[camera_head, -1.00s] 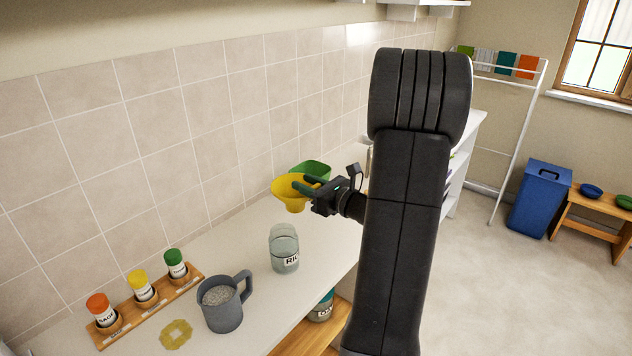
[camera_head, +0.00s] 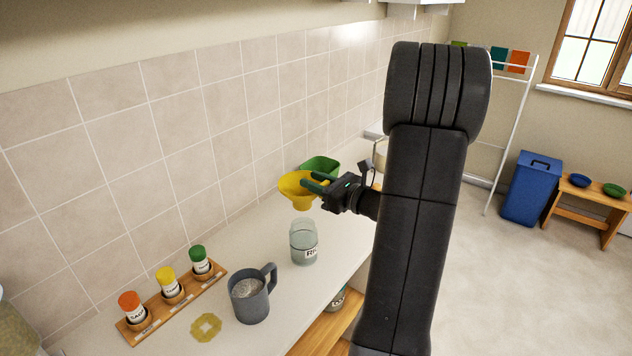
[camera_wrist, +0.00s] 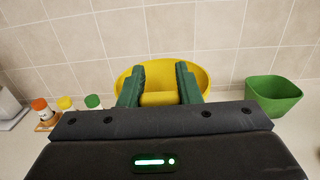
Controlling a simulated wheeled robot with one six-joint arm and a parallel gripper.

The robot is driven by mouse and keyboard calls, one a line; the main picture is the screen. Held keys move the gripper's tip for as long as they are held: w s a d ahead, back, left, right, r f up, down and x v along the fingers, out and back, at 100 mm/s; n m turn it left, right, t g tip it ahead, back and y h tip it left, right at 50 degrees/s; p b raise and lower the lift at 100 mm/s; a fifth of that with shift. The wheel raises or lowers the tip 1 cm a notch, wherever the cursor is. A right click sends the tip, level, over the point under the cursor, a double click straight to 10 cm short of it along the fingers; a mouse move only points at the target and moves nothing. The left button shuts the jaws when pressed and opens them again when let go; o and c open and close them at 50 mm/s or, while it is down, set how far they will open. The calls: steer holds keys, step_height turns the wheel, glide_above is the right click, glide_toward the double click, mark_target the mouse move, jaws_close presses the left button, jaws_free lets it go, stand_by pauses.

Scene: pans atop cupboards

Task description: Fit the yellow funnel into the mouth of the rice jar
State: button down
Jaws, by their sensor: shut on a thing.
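The yellow funnel (camera_head: 303,192) is held in the air with its wide cone up and its narrow end down. My gripper (camera_head: 313,184) is shut on the funnel's right side. In the wrist view my two green fingers (camera_wrist: 160,85) are against the near side of the yellow funnel (camera_wrist: 162,72). The exact gap cannot be told. The jar is hidden in the wrist view.
A green container (camera_head: 320,166) stands behind the funnel. A grey mug (camera_head: 250,298) with pale contents stands left of the jar. A wooden rack (camera_head: 174,300) holds spice jars.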

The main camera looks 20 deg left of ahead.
mark_target(315, 198)
steer(key=shift+f+b, duration=2.1)
steer(key=shift+f, duration=0.65)
steer(key=shift+f+b, duration=1.45)
steer(key=shift+f, duration=0.1)
steer(key=c, duration=1)
jaws_free()
steer(key=shift+o, duration=0.2)
steer(key=shift+d, duration=0.1)
steer(key=b+v, duration=0.2)
steer(key=v, duration=1.1)
steer(key=shift+s+d, duration=0.15)
steer(key=shift+d, duration=0.15)
